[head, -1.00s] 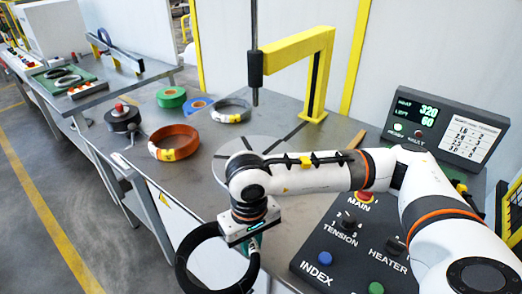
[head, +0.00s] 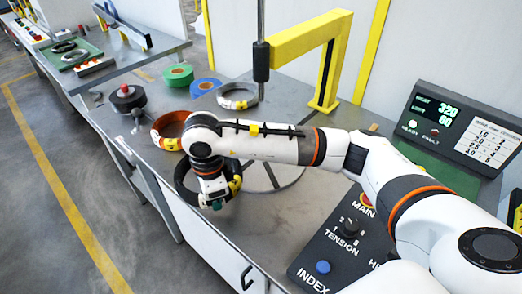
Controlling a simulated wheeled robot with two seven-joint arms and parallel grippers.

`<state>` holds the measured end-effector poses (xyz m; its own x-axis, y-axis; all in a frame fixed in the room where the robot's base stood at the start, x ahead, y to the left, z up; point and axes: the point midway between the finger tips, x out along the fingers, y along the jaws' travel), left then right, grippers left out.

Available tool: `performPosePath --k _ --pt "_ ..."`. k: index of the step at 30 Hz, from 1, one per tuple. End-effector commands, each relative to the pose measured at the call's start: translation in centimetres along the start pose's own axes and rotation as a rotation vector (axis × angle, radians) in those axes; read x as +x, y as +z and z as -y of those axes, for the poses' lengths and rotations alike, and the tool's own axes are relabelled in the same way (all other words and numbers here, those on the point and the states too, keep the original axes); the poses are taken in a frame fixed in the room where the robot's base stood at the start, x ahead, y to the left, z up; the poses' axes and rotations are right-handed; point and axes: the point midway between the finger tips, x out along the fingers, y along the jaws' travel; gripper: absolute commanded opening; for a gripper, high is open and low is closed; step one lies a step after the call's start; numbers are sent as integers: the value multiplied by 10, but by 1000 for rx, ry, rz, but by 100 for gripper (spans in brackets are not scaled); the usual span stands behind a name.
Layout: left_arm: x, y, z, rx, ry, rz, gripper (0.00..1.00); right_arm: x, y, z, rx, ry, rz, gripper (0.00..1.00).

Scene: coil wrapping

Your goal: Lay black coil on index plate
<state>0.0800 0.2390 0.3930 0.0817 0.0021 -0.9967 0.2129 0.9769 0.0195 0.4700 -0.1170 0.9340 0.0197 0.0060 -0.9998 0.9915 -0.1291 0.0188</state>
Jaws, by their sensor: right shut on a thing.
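The black coil (head: 181,181) is a dark ring with a yellow label on its right side. My right gripper (head: 215,202) is shut on its near side. The coil is at the left part of the index plate (head: 287,174), a round grey disc with dark radial slots. My wrist and forearm hide part of the coil and the plate's far side. I cannot tell whether the coil touches the plate. My left gripper is not in view.
An orange coil (head: 161,143) lies close behind the black coil. A grey coil (head: 237,104), green roll (head: 178,75) and blue roll (head: 205,86) lie farther back. A yellow arm (head: 300,45) with a vertical rod (head: 261,60) stands behind the plate. The control panel (head: 335,235) is at right.

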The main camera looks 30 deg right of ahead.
Motion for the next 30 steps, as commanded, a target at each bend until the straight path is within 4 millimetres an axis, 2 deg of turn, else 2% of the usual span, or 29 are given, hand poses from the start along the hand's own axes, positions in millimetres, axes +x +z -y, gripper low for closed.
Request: performPosePath --k 1,9,15,19,25,30 --pt "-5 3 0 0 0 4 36 -6 -7 -4 85 5 -4 0" --pt "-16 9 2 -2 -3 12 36 -11 -32 -17 563 -3 4 0" --pt "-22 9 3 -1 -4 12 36 -13 -46 -22 824 -6 11 0" --pt "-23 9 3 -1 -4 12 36 -13 -51 -24 920 -7 14 0" --pt "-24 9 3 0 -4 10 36 -13 -52 -25 967 -7 17 0" --pt "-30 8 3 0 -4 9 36 -14 -36 -33 971 -7 18 0"
